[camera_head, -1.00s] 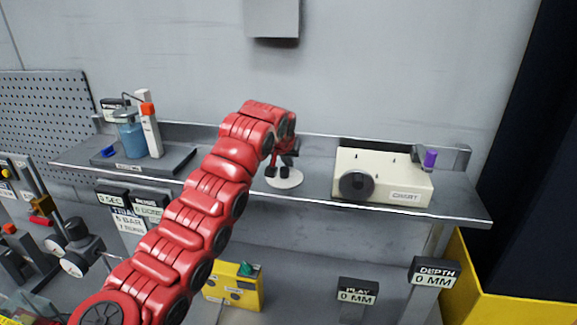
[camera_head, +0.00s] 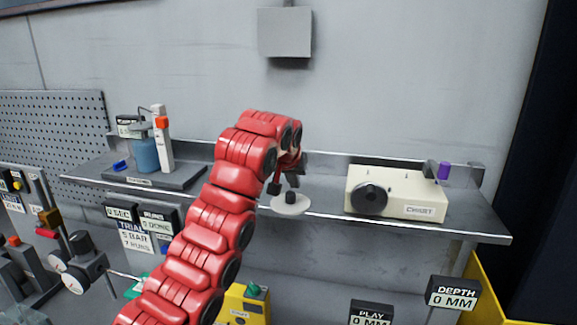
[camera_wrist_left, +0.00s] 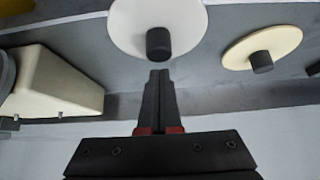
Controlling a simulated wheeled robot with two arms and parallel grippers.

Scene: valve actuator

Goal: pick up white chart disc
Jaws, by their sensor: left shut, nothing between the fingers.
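The white chart disc (camera_head: 298,208) lies flat near the front edge of the shelf, with a black knob (camera_head: 291,197) standing on it. The disc also shows in the left wrist view (camera_wrist_left: 125,22), with its knob (camera_wrist_left: 158,43) just beyond my fingertips. My left gripper (camera_head: 275,188) is beside the knob, at its left in the head view. In the left wrist view my left gripper (camera_wrist_left: 160,74) is shut and empty, a small gap from the knob. A second, cream disc (camera_wrist_left: 280,40) with a black knob is at the right there. My right gripper is not in view.
The cream chart recorder (camera_head: 418,192) stands on the shelf (camera_head: 330,204) to the right of the disc. A blue jar (camera_head: 146,155) stands on a dark base at the left. A grey box (camera_head: 285,32) is on the wall above. My red left arm hides part of the shelf.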

